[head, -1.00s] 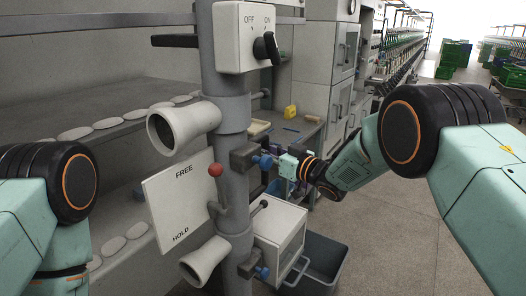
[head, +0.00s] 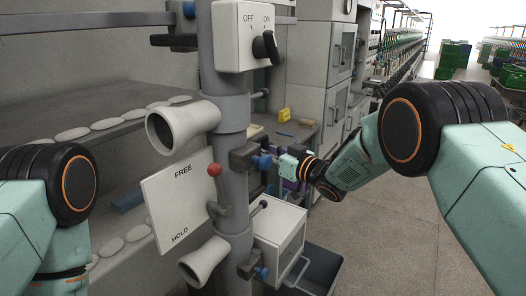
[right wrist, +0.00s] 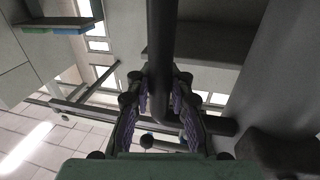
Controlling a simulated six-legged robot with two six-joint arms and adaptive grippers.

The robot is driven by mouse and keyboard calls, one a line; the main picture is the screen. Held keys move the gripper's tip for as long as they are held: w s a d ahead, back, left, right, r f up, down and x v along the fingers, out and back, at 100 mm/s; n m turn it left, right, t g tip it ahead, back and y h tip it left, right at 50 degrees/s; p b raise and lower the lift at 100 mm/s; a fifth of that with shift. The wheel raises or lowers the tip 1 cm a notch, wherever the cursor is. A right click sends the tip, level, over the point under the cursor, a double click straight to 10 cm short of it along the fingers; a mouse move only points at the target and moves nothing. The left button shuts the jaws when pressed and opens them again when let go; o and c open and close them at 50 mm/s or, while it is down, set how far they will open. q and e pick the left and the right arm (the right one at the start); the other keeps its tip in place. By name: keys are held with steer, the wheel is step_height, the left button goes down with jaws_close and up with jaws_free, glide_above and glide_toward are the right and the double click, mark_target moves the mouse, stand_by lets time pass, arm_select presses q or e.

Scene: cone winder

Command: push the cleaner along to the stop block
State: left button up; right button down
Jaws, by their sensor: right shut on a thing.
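The cleaner is a grey upright column (head: 235,130) with a white OFF/ON switch box and two pale funnel nozzles, the upper nozzle (head: 178,127) and the lower one (head: 205,262). My right gripper (head: 286,166) is shut on a dark handle bar on the column's right side. The bar (right wrist: 161,60) runs between the purple-padded fingers in the right wrist view. My left arm shows at the left edge, its gripper out of frame. I cannot pick out the stop block.
A rail (head: 90,22) crosses at the upper left, with a small blue part (head: 189,9) beside the column. White discs line the shelves at left. A yellow item (head: 284,115) lies on a ledge. A grey bin (head: 318,266) stands low right. Open floor lies right.

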steer(key=shift+w+d, duration=0.1)
steer(key=shift+d, duration=0.05)
stand_by(0.4)
steer(key=c, duration=1.7)
jaws_free()
steer(key=o, duration=0.5)
steer(key=shift+s+r, duration=0.1)
steer(key=shift+s, duration=0.15)
steer(key=shift+w, duration=0.15)
steer(key=v, duration=1.2)
